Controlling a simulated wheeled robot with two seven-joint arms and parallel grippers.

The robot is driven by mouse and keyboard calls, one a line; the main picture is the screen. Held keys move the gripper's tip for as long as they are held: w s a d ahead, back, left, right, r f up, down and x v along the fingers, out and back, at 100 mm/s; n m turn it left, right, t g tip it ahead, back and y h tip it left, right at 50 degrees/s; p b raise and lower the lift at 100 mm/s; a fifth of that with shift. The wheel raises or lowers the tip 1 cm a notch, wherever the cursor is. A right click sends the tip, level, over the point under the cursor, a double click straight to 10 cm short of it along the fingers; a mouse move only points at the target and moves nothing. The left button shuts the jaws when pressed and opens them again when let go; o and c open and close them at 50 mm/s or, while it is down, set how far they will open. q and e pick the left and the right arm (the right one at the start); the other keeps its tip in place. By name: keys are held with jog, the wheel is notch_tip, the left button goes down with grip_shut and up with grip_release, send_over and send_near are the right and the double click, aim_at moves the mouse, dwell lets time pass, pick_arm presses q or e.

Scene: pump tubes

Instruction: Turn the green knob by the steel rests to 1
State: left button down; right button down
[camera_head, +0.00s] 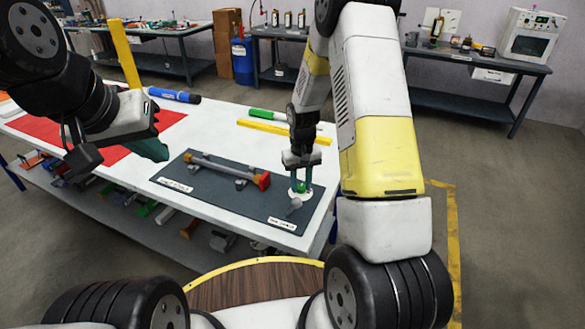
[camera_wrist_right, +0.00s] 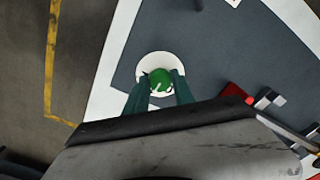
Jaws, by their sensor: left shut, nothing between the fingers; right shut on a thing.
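The green knob (camera_head: 301,187) sits on a round white dial plate at the right end of the dark mat (camera_head: 232,204). In the right wrist view the knob (camera_wrist_right: 159,80) shows between the two green fingers, with a pale mark on its top; the dial's numbers cannot be read. My right gripper (camera_head: 300,188) points down and is shut on the knob. My left gripper (camera_head: 160,152) is shut and empty, above the table left of the mat.
A yellow bar (camera_head: 284,132) and a green-handled tool (camera_head: 268,115) lie behind the mat. A blue bottle-like item (camera_head: 174,95) lies at the back left, near a red area (camera_head: 110,150).

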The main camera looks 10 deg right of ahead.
jog(key=c, duration=1.1)
grip_release()
jog(key=shift+o, duration=0.2)
jog(key=shift+r, duration=3.9)
jog(key=shift+r, duration=0.2)
notch_tip(320, 180, up, 8)
jog(key=f+t, duration=0.1)
send_over(301, 187)
jog(key=s, duration=0.2)
jog(key=s+r+t+y, duration=0.1)
jog(key=s+r+t, duration=0.1)
jog(key=s+r, duration=0.65)
jog(key=s+r+t, duration=0.1)
jog(key=s+r, duration=0.3)
jog(key=s, duration=0.2)
jog(key=s+a+r+t+y, duration=0.1)
jog(key=s+r+t, duration=0.1)
jog(key=s+r, duration=0.2)
jog(key=s, duration=0.3)
jog(key=shift+a+r+m, duration=0.25)
jog(key=shift+r+m, duration=0.1)
jog(key=shift+m, duration=0.05)
